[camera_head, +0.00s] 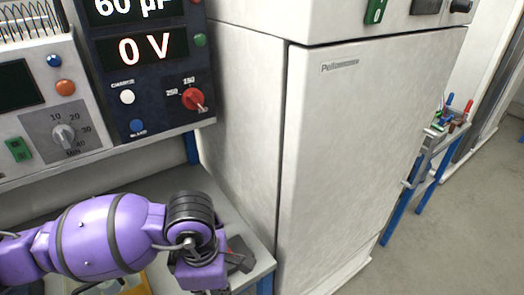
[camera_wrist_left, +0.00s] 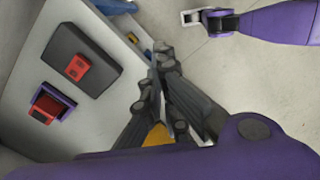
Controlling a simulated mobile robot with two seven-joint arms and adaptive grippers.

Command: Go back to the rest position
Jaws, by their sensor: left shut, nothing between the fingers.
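My left arm's purple links cross the lower left of the head view, above the bench. In that view its gripper is mostly hidden behind the wrist. In the left wrist view my left gripper (camera_wrist_left: 163,55) is shut with nothing between its fingers, pointing past the bench edge. The charging station (camera_head: 150,85) has a dark panel reading 60 µF and 0 V, with a red knob (camera_head: 193,99), a white button (camera_head: 127,97) and a blue button (camera_head: 137,126).
The bench (camera_wrist_left: 115,125) carries a dark pad (camera_wrist_left: 85,60) with a red block (camera_wrist_left: 78,68) and a purple holder (camera_wrist_left: 52,102) with a red piece. A tall white cabinet (camera_head: 365,150) stands right of the bench. Open floor (camera_head: 455,225) lies at the far right.

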